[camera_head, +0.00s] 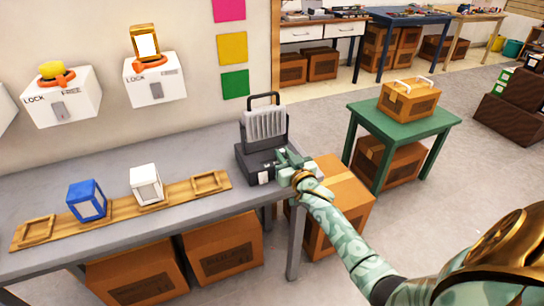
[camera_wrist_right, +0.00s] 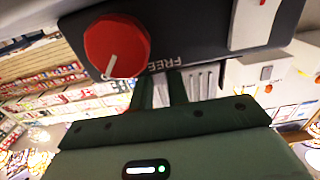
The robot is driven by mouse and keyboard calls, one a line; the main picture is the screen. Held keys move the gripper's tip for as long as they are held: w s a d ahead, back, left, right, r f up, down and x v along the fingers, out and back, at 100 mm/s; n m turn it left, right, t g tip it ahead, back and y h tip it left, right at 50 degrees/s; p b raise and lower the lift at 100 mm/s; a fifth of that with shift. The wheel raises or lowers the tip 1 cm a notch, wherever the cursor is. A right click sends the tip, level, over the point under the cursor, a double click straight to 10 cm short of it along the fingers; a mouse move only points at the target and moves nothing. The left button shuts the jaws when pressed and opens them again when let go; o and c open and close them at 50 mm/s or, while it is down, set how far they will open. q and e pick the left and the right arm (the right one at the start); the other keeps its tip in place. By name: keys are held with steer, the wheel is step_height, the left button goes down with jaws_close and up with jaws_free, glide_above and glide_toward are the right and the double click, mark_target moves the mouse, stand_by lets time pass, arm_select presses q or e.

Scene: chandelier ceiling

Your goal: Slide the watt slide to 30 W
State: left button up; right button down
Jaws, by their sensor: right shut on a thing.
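A dark grey device (camera_head: 248,158) with a ribbed light panel and a top handle stands at the right end of the grey workbench. Its front also shows in the right wrist view (camera_wrist_right: 190,35), with a red round knob (camera_wrist_right: 117,45) bearing a white line and the word FREE. My right gripper (camera_head: 288,162) is at the device's right side. In the right wrist view its two fingers (camera_wrist_right: 164,88) reach to the device face beside the word FREE. It is shut on the watt slide, which the fingers hide. No watt scale is readable. My left gripper is not in view.
A wooden board (camera_head: 112,210) on the bench bears a blue cube (camera_head: 87,201) and a white cube (camera_head: 146,184). White LOCK/FREE boxes (camera_head: 62,97) are on the wall. A green table (camera_head: 362,115) with a carton (camera_head: 410,99) stands to the right. Cartons (camera_head: 343,195) sit beside the bench.

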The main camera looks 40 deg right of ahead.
steer(key=shift+s+d, duration=0.1)
steer(key=shift+d, duration=0.2)
steer(key=c, duration=1.5)
jaws_free()
steer(key=shift+d, duration=0.1)
steer(key=shift+o, duration=0.7)
steer(key=shift+d, duration=0.1)
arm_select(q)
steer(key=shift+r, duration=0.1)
arm_select(e)
steer(key=shift+s, duration=0.15)
